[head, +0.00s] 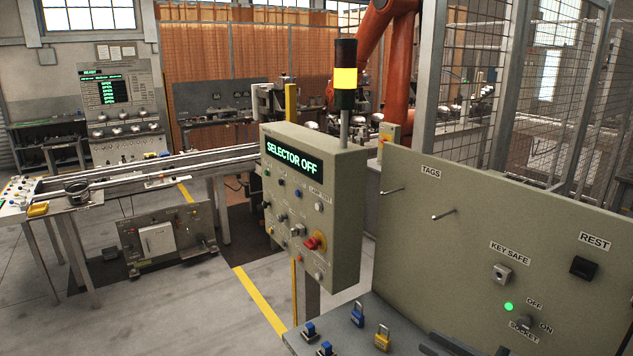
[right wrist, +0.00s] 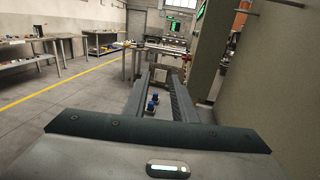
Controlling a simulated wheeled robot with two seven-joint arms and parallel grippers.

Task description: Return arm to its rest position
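My right gripper (head: 432,343) shows as dark finger pieces at the bottom edge of the head view, low over the grey shelf in front of the panel. In the right wrist view its two fingers (right wrist: 162,85) reach forward, apart, with nothing between their tips. Blue padlocks stand on the shelf beyond, seen through the gap. The upright panel (head: 455,265) carries a black square marked REST (head: 583,267), a key safe lock (head: 501,274) and an OFF/ON knob (head: 520,322) beside a lit green lamp. My left gripper is not in view.
A blue padlock (head: 357,314) and a yellow padlock (head: 382,338) stand on the shelf (head: 340,335). The control box (head: 315,210) reads SELECTOR OFF under a lit yellow beacon (head: 345,78). Open floor lies left.

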